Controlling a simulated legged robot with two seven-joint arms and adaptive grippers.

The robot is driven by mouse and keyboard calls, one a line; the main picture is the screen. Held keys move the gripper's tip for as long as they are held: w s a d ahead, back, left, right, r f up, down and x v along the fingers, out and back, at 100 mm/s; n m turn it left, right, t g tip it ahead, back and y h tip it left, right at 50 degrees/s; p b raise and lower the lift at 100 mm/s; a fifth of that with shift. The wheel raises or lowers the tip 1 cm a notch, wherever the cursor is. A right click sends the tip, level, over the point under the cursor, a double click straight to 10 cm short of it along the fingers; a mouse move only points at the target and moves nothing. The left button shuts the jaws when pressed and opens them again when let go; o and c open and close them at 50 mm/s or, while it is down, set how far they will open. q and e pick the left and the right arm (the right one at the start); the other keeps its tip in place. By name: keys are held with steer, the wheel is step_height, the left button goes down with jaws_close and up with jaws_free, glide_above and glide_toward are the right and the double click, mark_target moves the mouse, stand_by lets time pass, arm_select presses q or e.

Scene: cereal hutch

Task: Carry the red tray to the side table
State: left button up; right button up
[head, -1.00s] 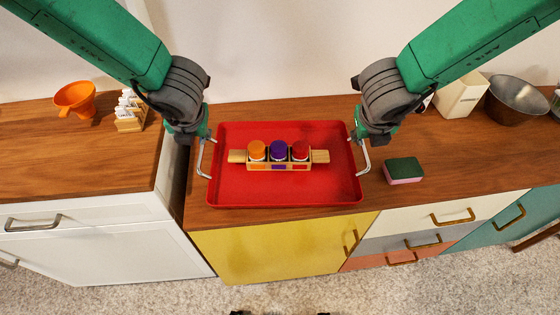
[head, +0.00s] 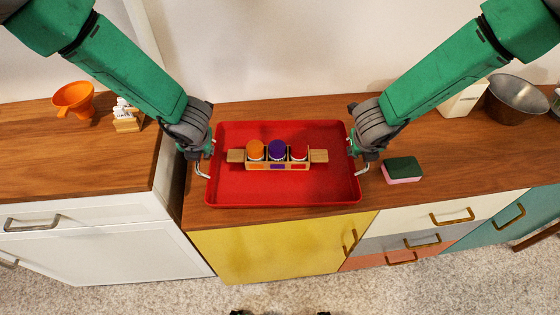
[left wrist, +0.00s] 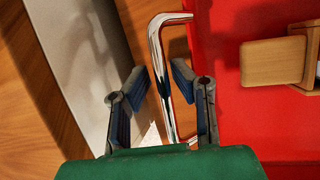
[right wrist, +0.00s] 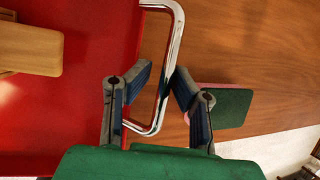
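The red tray (head: 280,192) lies flat on the wooden counter above the yellow cabinet door. It carries a wooden rack (head: 236,156) with orange, purple and red capped jars. The tray has a metal handle on each short side. My left gripper (left wrist: 160,78) is open, its two fingers on either side of the left handle (left wrist: 167,80). My right gripper (right wrist: 163,75) is open, its fingers on either side of the right handle (right wrist: 168,75). Neither gripper visibly closes on its handle. The side table cannot be clearly made out.
A green and pink sponge (head: 403,170) lies close to the right of the tray. A metal bowl (head: 516,98) stands at the back right. On the white left cabinet (head: 90,205) are an orange funnel (head: 73,99) and a small rack (head: 127,116). A gap separates the two counters.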

arm_select(q)
steer(key=shift+d+r, duration=0.1)
steer(key=shift+d, duration=0.1)
arm_select(e)
steer(key=shift+d, duration=0.2)
arm_select(q)
steer(key=shift+d, duration=0.15)
jaws_close()
arm_select(e)
steer(key=shift+d, duration=0.2)
jaws_close()
arm_select(q)
steer(key=shift+d, duration=0.1)
